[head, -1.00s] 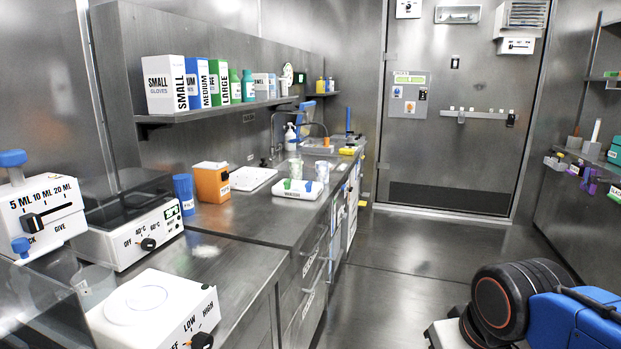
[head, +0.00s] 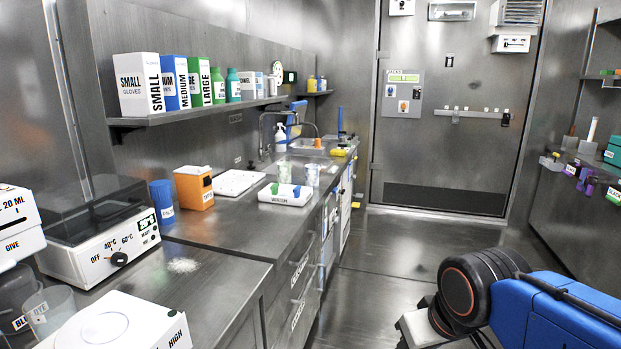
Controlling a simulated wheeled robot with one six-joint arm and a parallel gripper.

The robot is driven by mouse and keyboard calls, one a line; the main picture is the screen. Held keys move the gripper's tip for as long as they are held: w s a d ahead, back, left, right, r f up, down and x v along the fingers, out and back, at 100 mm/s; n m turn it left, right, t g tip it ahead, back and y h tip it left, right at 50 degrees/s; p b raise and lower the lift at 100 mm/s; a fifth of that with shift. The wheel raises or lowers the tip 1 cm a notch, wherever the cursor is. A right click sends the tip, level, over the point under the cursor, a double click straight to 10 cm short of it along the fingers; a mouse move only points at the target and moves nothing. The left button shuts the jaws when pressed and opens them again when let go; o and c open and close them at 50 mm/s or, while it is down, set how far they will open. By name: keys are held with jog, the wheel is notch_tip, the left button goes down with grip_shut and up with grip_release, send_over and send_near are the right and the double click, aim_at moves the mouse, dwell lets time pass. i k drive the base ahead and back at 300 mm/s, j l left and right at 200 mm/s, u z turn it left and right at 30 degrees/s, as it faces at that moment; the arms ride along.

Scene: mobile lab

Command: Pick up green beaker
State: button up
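A pale green, see-through beaker (head: 283,173) stands on the counter beyond the white tray, toward the sink. A second pale beaker (head: 312,176) stands just to its right; its tint is hard to tell. Both are small in the picture. A larger clear beaker (head: 48,312) with a partly readable label is at the lower left, behind the white stirrer. Next to it is a darker container (head: 17,298). My arm shows at the lower right as a blue and black link. My gripper is out of the picture, so its opening and contents are not seen.
The floor (head: 375,255) toward the door is clear.

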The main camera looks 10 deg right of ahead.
aim_at(283, 168)
jog(key=u, duration=0.25)
jog(key=i+l+u, duration=0.2)
jog(key=l+u, duration=0.2)
jog(key=i+l+u, duration=0.15)
jog(key=l+u, duration=0.3)
jog(key=j, duration=0.1)
